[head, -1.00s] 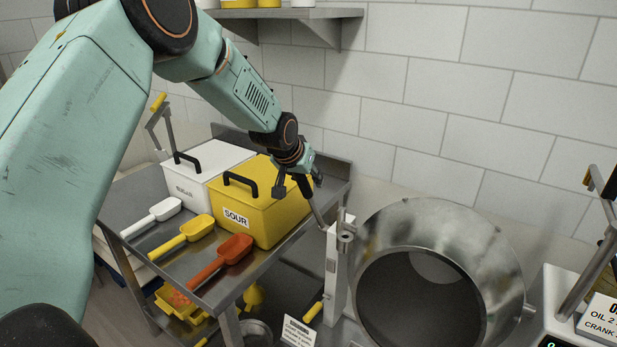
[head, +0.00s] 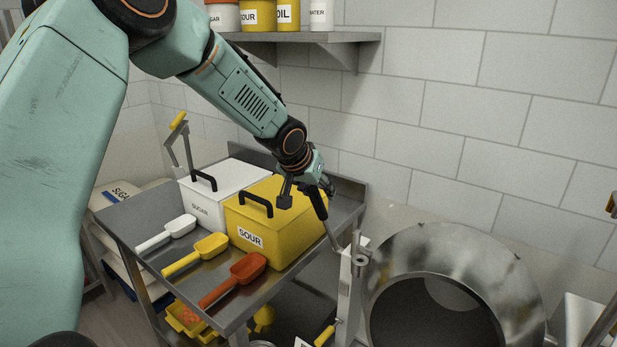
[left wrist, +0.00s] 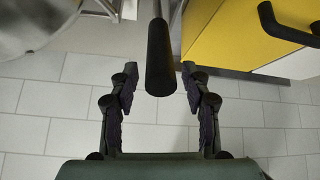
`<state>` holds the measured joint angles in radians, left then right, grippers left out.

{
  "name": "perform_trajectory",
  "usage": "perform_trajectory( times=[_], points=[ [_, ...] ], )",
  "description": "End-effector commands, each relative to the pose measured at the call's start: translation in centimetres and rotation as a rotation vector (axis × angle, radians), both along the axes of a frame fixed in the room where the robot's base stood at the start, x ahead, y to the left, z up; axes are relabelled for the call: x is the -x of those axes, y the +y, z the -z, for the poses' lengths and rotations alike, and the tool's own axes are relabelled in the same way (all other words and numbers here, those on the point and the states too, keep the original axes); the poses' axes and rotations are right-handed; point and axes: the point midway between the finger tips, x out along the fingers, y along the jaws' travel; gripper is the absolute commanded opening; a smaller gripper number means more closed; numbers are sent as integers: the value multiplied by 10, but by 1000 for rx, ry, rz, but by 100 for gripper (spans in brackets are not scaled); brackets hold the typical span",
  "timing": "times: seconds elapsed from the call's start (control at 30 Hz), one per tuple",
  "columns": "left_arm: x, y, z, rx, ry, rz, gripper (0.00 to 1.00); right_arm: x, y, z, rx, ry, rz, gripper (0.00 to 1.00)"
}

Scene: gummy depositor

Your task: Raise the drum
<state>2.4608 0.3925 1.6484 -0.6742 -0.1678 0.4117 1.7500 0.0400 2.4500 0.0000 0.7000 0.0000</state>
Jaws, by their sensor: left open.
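The drum (head: 400,265) is a wide metal cylinder at the lower right of the head view, its dark open mouth facing me. A thin metal lever (head: 331,236) with a black grip (head: 319,204) stands at its left, beside a pale post (head: 345,292). My left gripper (head: 305,196) is at that grip. In the left wrist view the black grip (left wrist: 160,62) lies between the two spread fingers of my left gripper (left wrist: 160,78), with a gap on each side. Part of the drum's metal shows at the upper left there (left wrist: 30,22). My right gripper is out of view.
A yellow SOUR bin (head: 270,228) and a white SUGAR bin (head: 205,205) stand on a metal table (head: 135,222), close left of my left gripper. White, yellow and orange scoops (head: 232,282) lie in front. A wall shelf (head: 300,37) holds several containers above.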

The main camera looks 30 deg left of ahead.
Motion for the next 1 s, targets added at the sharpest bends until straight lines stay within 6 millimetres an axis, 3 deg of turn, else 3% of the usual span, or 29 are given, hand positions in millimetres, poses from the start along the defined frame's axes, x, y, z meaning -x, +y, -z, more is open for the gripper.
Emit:
perform_trajectory(
  times=[0.2, 0.4, 0.8, 1.0],
  points=[
    [22, -1, -30, 2, -3, 0, 48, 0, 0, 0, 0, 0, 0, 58],
    [34, -1, -45, 2, -1, -1, 48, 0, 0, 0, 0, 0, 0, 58],
    [38, -1, -49, 1, 0, -1, 47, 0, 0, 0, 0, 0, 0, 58],
    [38, -4, -43, 18, -10, 1, 30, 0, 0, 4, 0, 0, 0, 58]
  ],
)
